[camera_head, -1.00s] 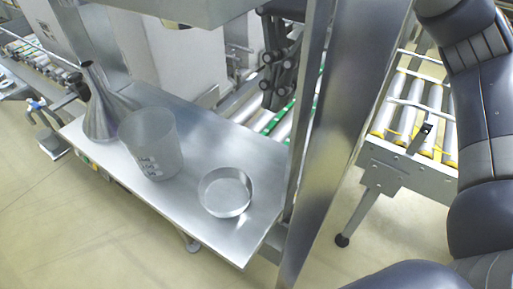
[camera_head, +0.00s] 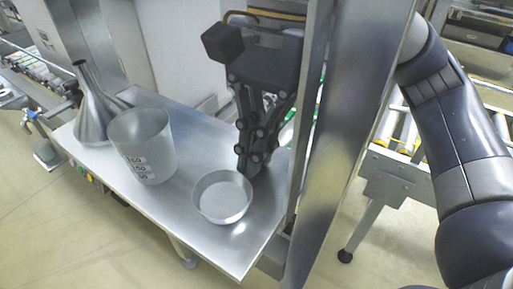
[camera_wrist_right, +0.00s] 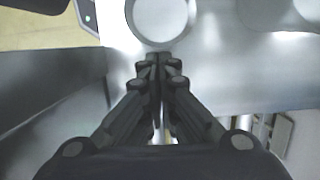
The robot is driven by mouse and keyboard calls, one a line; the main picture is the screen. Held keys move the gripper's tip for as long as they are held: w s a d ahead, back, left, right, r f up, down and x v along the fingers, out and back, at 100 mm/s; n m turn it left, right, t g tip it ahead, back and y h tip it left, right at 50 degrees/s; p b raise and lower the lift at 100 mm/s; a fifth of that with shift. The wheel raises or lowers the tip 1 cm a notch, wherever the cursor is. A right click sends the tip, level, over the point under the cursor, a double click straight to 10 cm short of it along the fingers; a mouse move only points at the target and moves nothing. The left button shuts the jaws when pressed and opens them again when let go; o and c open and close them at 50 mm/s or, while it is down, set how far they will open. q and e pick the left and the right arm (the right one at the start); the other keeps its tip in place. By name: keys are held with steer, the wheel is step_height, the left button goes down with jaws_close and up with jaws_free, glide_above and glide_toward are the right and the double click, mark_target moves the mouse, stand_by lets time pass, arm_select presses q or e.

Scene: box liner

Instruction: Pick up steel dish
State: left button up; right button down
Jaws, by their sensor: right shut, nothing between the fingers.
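The steel dish (camera_head: 222,197) is a shallow round pan standing upright on the steel table, near its right end. It also shows at the top of the right wrist view (camera_wrist_right: 160,18). My right gripper (camera_head: 243,172) points down just behind the dish's far rim in the head view. Its fingers are closed together and empty. In the right wrist view the fingertips (camera_wrist_right: 158,56) lie right at the dish's near rim; I cannot tell whether they touch it. My left gripper is not in view.
A steel measuring beaker (camera_head: 143,146) and a steel funnel-shaped vessel (camera_head: 92,112) stand left of the dish on the table (camera_head: 185,225). A thick steel post (camera_head: 345,130) rises just right of the table. A roller conveyor (camera_head: 390,125) lies beyond it.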

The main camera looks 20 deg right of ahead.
stand_by(0.3)
steer(key=shift+s+a, duration=0.75)
steer(key=shift+a, duration=0.25)
